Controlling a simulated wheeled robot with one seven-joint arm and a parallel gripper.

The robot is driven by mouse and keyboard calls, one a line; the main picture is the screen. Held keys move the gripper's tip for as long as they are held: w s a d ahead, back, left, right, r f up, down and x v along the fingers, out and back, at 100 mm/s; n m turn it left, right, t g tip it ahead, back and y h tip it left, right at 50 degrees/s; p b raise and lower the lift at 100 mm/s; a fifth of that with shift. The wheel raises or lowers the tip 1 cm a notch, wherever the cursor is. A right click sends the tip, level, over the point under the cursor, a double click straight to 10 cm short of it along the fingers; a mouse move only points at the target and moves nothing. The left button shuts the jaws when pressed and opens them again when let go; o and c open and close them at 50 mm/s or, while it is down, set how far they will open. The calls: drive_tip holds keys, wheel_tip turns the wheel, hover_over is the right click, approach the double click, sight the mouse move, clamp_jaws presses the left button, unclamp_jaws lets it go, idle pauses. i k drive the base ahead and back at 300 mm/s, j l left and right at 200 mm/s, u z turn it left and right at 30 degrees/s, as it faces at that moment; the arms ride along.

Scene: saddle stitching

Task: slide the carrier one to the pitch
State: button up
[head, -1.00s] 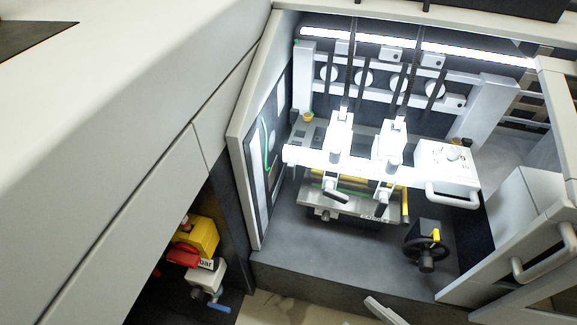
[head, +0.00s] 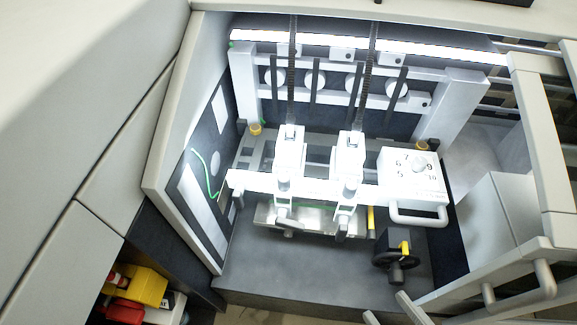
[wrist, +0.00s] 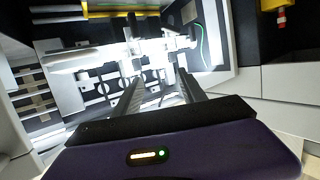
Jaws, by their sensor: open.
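Inside the open machine bay, two white carriers sit side by side on a white crossbar (head: 250,182) in the head view: a left carrier (head: 290,155) and a right carrier (head: 349,160). Each has a clamp lever at its front. No label tells which is carrier one. A white box with a numbered dial (head: 413,172) is at the bar's right end. In the wrist view, my gripper (wrist: 159,77) is open and empty, with its two fingers pointing toward the bright bay. My gripper is not seen in the head view.
A black handwheel (head: 397,260) with a yellow part stands at the bay's front right. The left side wall (head: 172,130) and the open guard frame with a white handle (head: 540,285) bound the bay. A yellow fitting (head: 136,286) is in a recess at lower left.

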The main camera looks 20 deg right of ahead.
sight(284, 189)
drive_tip(key=k+l+u, duration=0.4)
drive_tip(key=k+l, duration=0.3)
drive_tip(key=k, duration=0.15)
